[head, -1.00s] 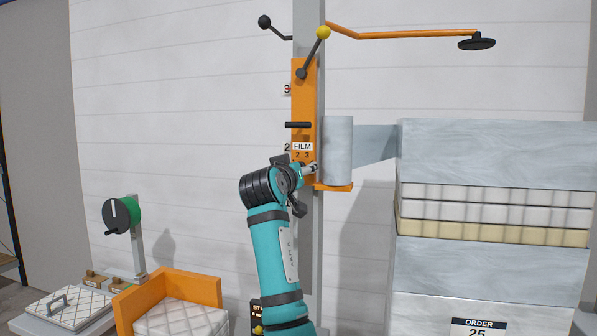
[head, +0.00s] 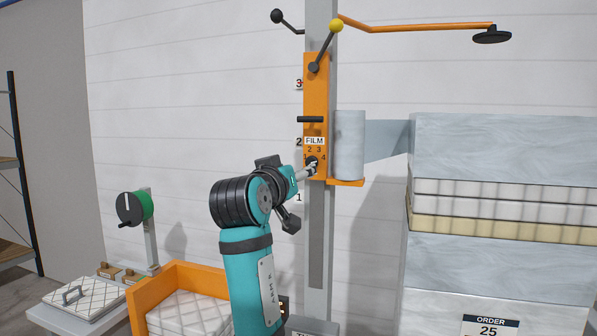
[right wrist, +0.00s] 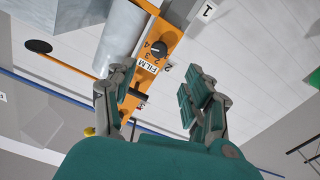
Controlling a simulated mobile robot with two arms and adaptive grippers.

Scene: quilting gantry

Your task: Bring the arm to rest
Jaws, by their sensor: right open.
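My right arm rises from the bottom centre of the head view. Its gripper (head: 303,173) is beside the lower left of the film dial (head: 312,162), and partly hidden by its own wrist. In the right wrist view the two fingers (right wrist: 160,98) are spread with nothing held between them. That view shows the dark dial knob (right wrist: 157,48) beyond the fingertips, apart from them. The orange film carriage (head: 315,95) on the grey mast carries the dial and a FILM label. My left gripper is in neither view.
A film roll (head: 349,145) stands right of the carriage, its film reaching the wrapped stack (head: 500,265). A yellow-knobbed lever (head: 336,26) and orange boom (head: 420,29) are above. An orange bin (head: 190,277) and green reel (head: 140,206) are at lower left. The wall side left of the mast is open.

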